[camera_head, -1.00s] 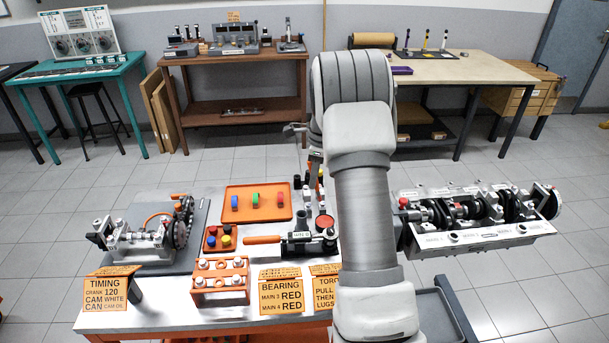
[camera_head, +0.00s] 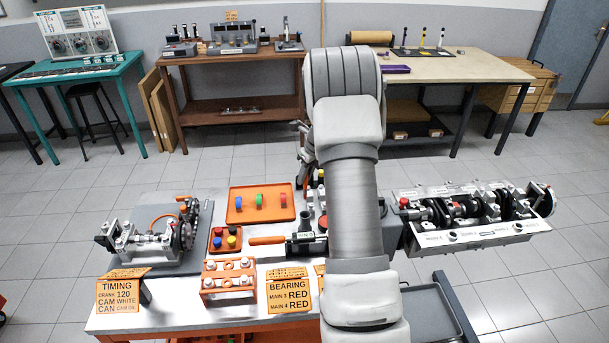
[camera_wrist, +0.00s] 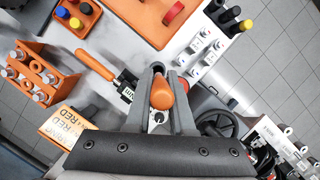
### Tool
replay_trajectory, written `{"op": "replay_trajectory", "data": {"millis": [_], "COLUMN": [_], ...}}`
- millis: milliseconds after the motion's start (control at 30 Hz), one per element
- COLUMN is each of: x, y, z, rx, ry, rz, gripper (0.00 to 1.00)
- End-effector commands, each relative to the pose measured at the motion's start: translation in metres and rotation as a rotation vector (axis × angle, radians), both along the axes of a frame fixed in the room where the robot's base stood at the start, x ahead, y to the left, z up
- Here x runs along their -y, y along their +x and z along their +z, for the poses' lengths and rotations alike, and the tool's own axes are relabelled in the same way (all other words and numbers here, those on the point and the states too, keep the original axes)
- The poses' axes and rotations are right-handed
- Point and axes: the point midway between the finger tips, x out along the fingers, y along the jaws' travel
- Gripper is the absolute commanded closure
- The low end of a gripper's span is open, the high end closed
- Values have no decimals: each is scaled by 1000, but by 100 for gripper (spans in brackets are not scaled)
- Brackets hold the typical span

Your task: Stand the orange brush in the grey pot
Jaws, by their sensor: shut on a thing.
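My gripper (camera_wrist: 165,76) is shut on the orange brush (camera_wrist: 162,94), whose rounded orange end shows between the two grey fingers in the wrist view. The brush's far end is hidden by the fingers, so I cannot tell whether it touches anything. In the head view my arm hides the gripper's jaws and the brush. I cannot make out the grey pot for certain in either view. A red round thing (camera_wrist: 183,85) shows just behind the right finger.
The white bench holds an orange tray (camera_head: 260,214), an orange-handled tool (camera_head: 267,240), an orange rack (camera_head: 228,278) and a sign marked BEARING (camera_head: 289,291). A small engine assembly (camera_head: 160,235) is at left. A long crankshaft assembly (camera_head: 478,235) stands out at right. White blocks (camera_wrist: 207,45) lie beyond my fingers.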

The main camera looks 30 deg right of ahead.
Motion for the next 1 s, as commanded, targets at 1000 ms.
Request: {"op": "replay_trajectory", "data": {"millis": [1000], "x": [0], "y": [0], "z": [-83], "rx": [-1], "ry": [-1], "rz": [3], "gripper": [100]}}
